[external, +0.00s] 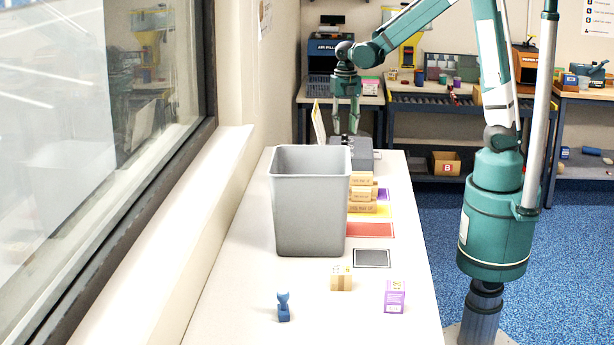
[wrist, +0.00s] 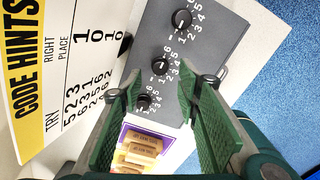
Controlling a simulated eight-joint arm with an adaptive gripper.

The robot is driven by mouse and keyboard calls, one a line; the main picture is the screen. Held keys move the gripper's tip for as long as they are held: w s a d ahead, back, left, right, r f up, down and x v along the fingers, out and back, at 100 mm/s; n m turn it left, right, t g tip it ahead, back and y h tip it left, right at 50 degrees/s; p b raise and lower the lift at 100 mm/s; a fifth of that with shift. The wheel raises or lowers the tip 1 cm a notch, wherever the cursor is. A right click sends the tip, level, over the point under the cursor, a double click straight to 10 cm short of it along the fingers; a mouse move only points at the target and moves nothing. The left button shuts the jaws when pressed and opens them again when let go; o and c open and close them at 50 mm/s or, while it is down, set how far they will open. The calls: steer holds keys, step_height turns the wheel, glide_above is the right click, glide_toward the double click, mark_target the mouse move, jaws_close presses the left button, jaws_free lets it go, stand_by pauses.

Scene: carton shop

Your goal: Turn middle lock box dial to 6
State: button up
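The grey lock box (wrist: 150,35) carries three black dials in a row, each with numbers printed beside it. The middle dial (wrist: 160,65) lies just beyond my fingertips, roughly between them in the picture. Another dial (wrist: 182,19) is above it and a third dial (wrist: 143,102) below, between the fingers. The middle dial's setting is too small to read surely. My gripper (wrist: 163,90) is open, with a green finger on each side and nothing held. In the external view, my gripper (external: 346,124) points down over the lock box (external: 361,154), whose dials are mostly hidden there.
A yellow-headed code hints card (wrist: 70,60) stands left of the lock box. In the external view, a grey bin (external: 310,205) stands on the white table (external: 235,295) nearer the camera. Small cartons (external: 361,208) are beside it, and a window ledge runs along the left.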

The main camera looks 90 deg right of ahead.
mark_target(345, 143)
step_height(345, 143, up, 7)
steer(key=shift+f, duration=0.2)
stand_by(0.6)
steer(key=s+a+r+m+t, duration=0.1)
steer(key=s+a+r+m, duration=0.15)
steer(key=a, duration=0.35)
steer(key=s+a+r+m+t, duration=0.1)
steer(key=a+r+m, duration=0.1)
steer(key=a+m, duration=0.25)
steer(key=s+a+r+m+t, duration=0.1)
steer(key=s+a+r+m, duration=0.15)
steer(key=a, duration=0.35)
steer(key=s+a+f+m+t, duration=0.1)
steer(key=s+a+m+t, duration=0.3)
steer(key=s+a+m, duration=0.5)
steer(key=shift+s+a+m, duration=0.3)
steer(key=shift+a+m, duration=1.75)
steer(key=shift+a, duration=0.2)
steer(key=shift+f, duration=0.2)
